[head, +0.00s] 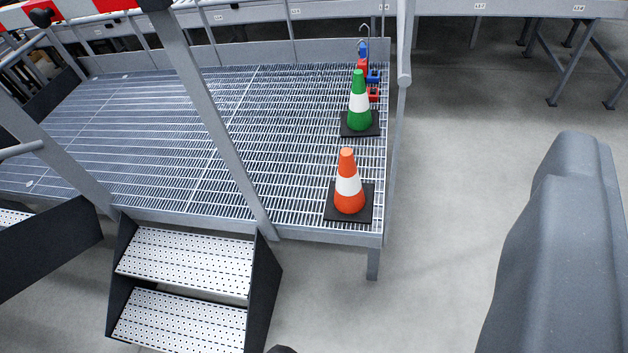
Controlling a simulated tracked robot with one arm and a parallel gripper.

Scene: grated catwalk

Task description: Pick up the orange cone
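The orange cone (348,186) has a white band and a black square base. It stands upright on the grated platform (150,140), near its front right corner. A green cone (359,103) with a white band and black base stands upright behind it. Nothing touches the orange cone. My gripper cannot be made out in the head view; a large grey part at the right edge appears to be my own arm.
Metal steps (185,262) lead up to the platform at the front left. A slanted grey rail (210,115) crosses left of the cones, and an upright post (403,45) stands at the right edge. Red and blue items (366,72) lie behind the green cone. Concrete floor (450,200) is clear at right.

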